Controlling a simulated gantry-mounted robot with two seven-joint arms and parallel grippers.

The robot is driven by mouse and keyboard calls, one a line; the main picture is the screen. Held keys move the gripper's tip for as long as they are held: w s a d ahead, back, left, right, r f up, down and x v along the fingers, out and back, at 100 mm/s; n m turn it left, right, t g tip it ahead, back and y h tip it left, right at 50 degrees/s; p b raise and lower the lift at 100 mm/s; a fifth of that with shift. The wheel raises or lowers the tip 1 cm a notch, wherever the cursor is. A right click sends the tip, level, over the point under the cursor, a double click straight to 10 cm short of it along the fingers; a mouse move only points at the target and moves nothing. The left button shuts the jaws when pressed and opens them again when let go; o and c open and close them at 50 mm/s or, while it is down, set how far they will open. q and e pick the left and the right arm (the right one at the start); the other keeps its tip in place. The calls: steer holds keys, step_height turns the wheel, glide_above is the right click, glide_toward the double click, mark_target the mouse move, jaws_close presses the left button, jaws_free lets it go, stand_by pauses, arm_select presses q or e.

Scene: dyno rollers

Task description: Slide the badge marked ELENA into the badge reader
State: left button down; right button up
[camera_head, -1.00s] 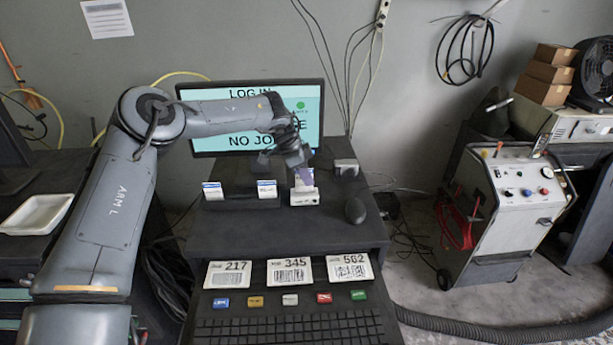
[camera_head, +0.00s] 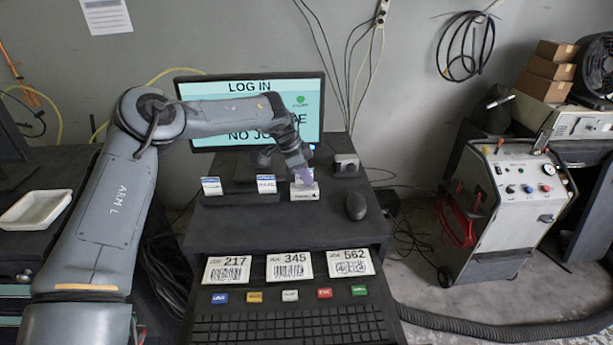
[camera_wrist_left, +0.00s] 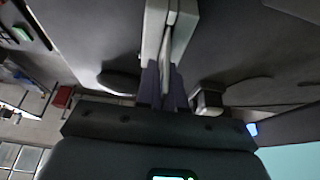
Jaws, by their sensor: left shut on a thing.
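My left gripper (camera_head: 303,178) is shut on a thin badge at the white badge reader (camera_head: 303,194). The badge is mostly hidden by the purple-grey fingers, and its name cannot be read. In the left wrist view, the fingers (camera_wrist_left: 163,88) grip the badge (camera_wrist_left: 166,52), seen edge-on, which lines up with the slot of the pale reader (camera_wrist_left: 153,28). How deep it sits in the slot cannot be told. Two blue-and-white badges, a left one (camera_head: 212,186) and a middle one (camera_head: 267,184), stand in a dark rack (camera_head: 240,199); their names are too small to read. My right gripper is out of view.
A monitor (camera_head: 250,87) reading LOG IN stands behind my arm. A dark mouse-like object (camera_head: 356,206) and a small grey box (camera_head: 346,166) are right of the reader. Job cards (camera_head: 291,266), coloured buttons (camera_head: 290,295) and a keyboard (camera_head: 290,327) are in front.

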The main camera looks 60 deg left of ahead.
arm_select(q)
steer(key=shift+f+b, duration=0.3)
steer(key=shift+f, duration=0.15)
steer(key=c, duration=1.2)
jaws_free()
steer(key=shift+r, duration=0.15)
steer(key=v, duration=1)
steer(key=shift+s+a+r, duration=0.15)
steer(key=shift+s+r, duration=0.1)
